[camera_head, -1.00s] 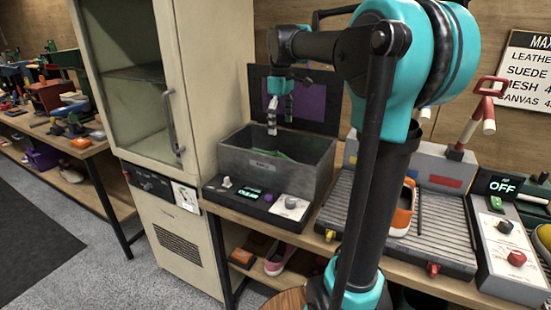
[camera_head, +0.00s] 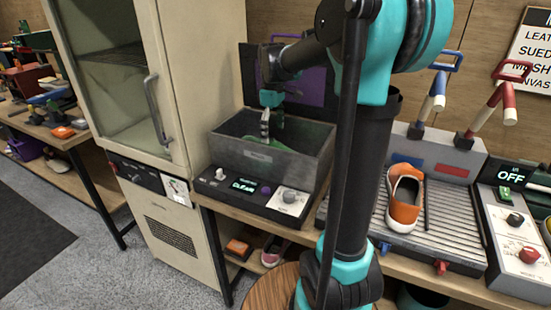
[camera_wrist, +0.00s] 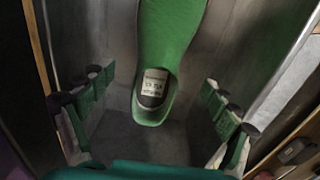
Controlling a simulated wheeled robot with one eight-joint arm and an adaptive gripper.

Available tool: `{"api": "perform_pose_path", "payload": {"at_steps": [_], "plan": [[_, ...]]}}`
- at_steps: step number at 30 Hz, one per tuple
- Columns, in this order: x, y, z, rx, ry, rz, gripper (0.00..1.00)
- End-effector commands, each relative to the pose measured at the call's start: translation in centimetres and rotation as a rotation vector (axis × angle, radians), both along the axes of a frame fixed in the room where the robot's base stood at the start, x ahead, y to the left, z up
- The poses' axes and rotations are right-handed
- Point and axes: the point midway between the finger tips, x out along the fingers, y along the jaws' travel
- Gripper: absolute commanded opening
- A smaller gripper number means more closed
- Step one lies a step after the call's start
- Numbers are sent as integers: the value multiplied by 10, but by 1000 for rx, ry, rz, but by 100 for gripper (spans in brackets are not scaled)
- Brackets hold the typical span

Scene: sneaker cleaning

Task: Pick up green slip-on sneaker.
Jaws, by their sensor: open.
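The green slip-on sneaker (camera_wrist: 172,38) lies in a grey open-topped bin, and a label shows inside its heel end in the wrist view. In the head view only a small green part of the sneaker (camera_head: 252,140) shows inside the bin (camera_head: 256,163). My gripper (camera_head: 267,138) points down into the bin's opening. In the wrist view my gripper (camera_wrist: 160,125) is open, with one finger on each side of the sneaker's heel end. Both fingers are apart from the sneaker, and nothing is between them but its heel area.
The bin's front has a control panel (camera_head: 250,190) with a screen reading CLEAN and knobs. A cream cabinet (camera_head: 190,80) stands close on the left. An orange sneaker (camera_head: 404,205) lies on a ridged tray (camera_head: 440,230) to the right. My arm's column blocks part of the view.

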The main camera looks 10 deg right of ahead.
Motion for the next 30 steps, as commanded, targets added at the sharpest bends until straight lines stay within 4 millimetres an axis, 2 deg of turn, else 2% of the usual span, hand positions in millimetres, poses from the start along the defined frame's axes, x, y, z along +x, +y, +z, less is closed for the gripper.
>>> {"api": "perform_pose_path", "payload": {"at_steps": [8,15,18,26,30], "plan": [[0,-1,-20,0,0,0,89],[-1,-4,-53,0,0,0,89],[-1,-4,-62,0,0,0,89],[-1,-4,-65,0,0,0,89],[-1,-4,-65,0,0,0,74]]}}
